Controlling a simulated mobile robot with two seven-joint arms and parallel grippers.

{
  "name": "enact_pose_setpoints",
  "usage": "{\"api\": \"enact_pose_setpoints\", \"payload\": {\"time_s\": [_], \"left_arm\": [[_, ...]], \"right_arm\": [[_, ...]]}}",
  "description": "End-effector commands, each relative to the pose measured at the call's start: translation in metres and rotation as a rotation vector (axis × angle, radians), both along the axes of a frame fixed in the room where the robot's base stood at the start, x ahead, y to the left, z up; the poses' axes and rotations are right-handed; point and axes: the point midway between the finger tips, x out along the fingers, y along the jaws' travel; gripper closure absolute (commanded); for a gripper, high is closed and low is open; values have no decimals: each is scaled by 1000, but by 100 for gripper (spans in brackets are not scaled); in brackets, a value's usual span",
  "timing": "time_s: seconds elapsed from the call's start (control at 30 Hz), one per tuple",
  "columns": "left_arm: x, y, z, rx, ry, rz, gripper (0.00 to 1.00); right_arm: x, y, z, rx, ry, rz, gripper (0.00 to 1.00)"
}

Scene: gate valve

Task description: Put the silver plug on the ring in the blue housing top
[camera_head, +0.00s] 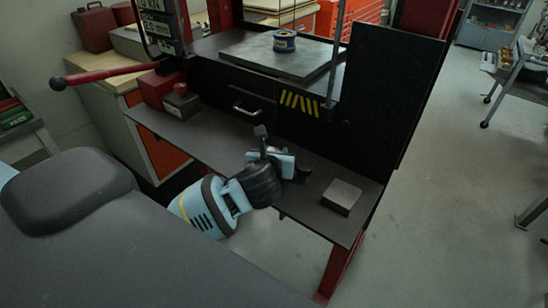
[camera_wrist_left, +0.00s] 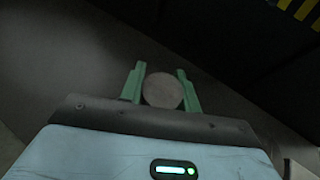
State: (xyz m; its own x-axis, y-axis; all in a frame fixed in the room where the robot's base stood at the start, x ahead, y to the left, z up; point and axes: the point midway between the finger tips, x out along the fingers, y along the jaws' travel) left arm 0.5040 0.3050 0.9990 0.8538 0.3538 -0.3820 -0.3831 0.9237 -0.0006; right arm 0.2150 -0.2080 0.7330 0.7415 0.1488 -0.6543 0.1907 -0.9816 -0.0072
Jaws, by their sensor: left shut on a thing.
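My left gripper (camera_head: 302,173) is low over the dark front shelf, right of its middle. In the left wrist view its two green fingers (camera_wrist_left: 161,88) are shut on a round grey disc, the silver plug (camera_wrist_left: 162,91), seen end-on. In the head view the plug is not clearly made out behind the gripper. My right gripper is not in view.
A grey block (camera_head: 341,196) lies on the front shelf (camera_head: 225,133) right of the gripper. A red box (camera_head: 160,88) and a small dark block (camera_head: 181,101) sit at its left. A red-handled lever (camera_head: 105,75) sticks out left.

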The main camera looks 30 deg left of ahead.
Motion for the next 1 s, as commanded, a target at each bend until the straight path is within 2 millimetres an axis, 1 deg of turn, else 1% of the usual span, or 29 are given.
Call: {"api": "enact_pose_setpoints", "payload": {"time_s": [0.17,0.33,0.43,0.57,0.63,1.0], "left_arm": [[0,0,2,1,-2,0,100],[1,0,10,2,-5,0,100],[1,0,20,1,-5,-1,100],[1,0,41,1,-7,-1,100],[-15,-9,37,0,0,-5,100],[-94,-51,46,-2,-2,-4,100]], "right_arm": [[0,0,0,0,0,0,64],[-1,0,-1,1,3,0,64],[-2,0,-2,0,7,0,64],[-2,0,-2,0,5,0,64],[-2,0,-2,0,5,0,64],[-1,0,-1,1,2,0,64]]}}
